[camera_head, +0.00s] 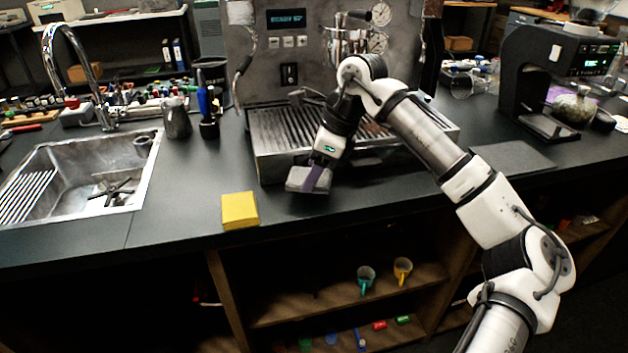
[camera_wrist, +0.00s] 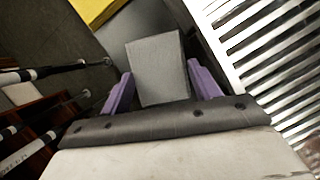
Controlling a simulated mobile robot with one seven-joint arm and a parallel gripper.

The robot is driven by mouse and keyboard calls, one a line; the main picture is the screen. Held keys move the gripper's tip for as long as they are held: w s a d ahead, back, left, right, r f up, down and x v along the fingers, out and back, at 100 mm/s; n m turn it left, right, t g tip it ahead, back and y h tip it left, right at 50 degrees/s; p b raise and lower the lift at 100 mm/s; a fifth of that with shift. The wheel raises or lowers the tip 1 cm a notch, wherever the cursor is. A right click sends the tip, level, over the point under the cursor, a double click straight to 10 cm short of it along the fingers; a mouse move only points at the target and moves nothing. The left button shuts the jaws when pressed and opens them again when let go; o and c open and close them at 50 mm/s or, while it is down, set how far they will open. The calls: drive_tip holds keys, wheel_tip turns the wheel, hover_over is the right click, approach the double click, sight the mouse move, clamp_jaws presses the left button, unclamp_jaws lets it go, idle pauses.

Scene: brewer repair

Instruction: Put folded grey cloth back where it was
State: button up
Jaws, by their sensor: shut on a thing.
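The folded grey cloth (camera_head: 299,179) is a small flat block at the front edge of the espresso machine's drip tray (camera_head: 275,150). My gripper (camera_head: 316,181) points down with its purple fingers at the cloth. In the wrist view the grey cloth (camera_wrist: 157,68) lies between the two purple fingers of my gripper (camera_wrist: 158,90). My gripper is shut on it. I cannot tell whether the cloth touches the counter (camera_head: 180,215) below it.
A folded yellow cloth (camera_head: 239,211) lies on the counter to the left of the grey one. A sink (camera_head: 85,180), a metal pitcher (camera_head: 177,120) and a second coffee machine (camera_head: 545,85) stand farther off. A dark mat (camera_head: 512,158) lies at right. Open shelves with cups are below.

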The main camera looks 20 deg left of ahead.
wheel_tip(320, 180, down, 4)
drive_tip(key=shift+r, duration=0.2)
drive_tip(key=o, duration=0.6)
drive_tip(key=v, duration=1.2)
drive_tip(key=shift+b, duration=0.45)
